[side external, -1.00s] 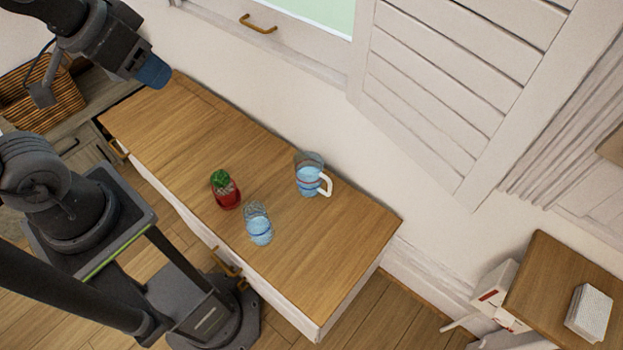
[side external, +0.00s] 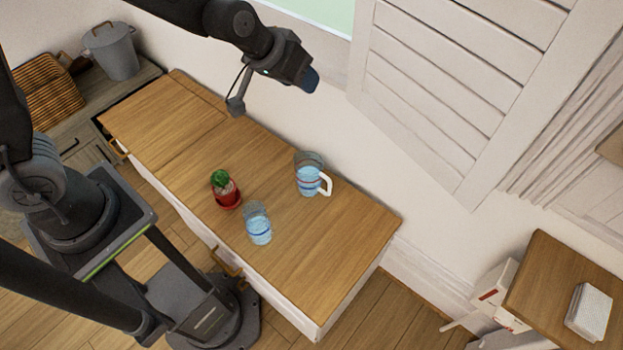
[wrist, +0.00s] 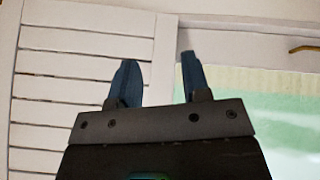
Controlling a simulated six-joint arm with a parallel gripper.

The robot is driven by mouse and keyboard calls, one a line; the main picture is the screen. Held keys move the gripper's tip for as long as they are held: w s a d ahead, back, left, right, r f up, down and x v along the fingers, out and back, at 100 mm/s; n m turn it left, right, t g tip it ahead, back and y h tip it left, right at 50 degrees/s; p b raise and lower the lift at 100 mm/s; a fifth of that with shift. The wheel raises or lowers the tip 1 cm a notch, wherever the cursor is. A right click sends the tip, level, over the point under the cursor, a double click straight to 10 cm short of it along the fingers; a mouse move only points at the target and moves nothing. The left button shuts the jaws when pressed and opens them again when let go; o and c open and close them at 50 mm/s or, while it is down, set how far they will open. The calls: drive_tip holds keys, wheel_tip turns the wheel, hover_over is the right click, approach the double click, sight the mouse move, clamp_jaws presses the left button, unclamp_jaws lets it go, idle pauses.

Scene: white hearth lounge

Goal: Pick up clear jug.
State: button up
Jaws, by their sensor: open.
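The clear jug (side external: 308,178) stands upright on the wooden counter (side external: 320,255), near its back edge by the wall. It has blue and red bands and a white handle on its right side. My gripper (side external: 311,80) is raised in the air above and behind the jug, well apart from it. In the wrist view my gripper (wrist: 158,80) shows two blue fingers apart with nothing between them. The jug is not in the wrist view, which faces a white shutter and a pale green pane.
A clear glass (side external: 258,224) with a blue band stands front left of the jug. A red pot with a green plant (side external: 226,190) stands left of it. A white louvred shutter (side external: 450,80) is behind. The counter's right end is clear.

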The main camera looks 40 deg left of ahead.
drive_tip(key=w+d+f, duration=0.3)
drive_tip(key=w+f, duration=0.2)
drive_tip(key=f, duration=0.6)
drive_tip(key=n+t+y, duration=0.1)
drive_tip(key=t+y, duration=0.1)
drive_tip(key=y, duration=0.2)
approach(329, 188)
drive_tip(key=x, duration=1)
drive_tip(key=shift+f, duration=0.25)
clamp_jaws()
drive_tip(key=shift+r, duration=0.1)
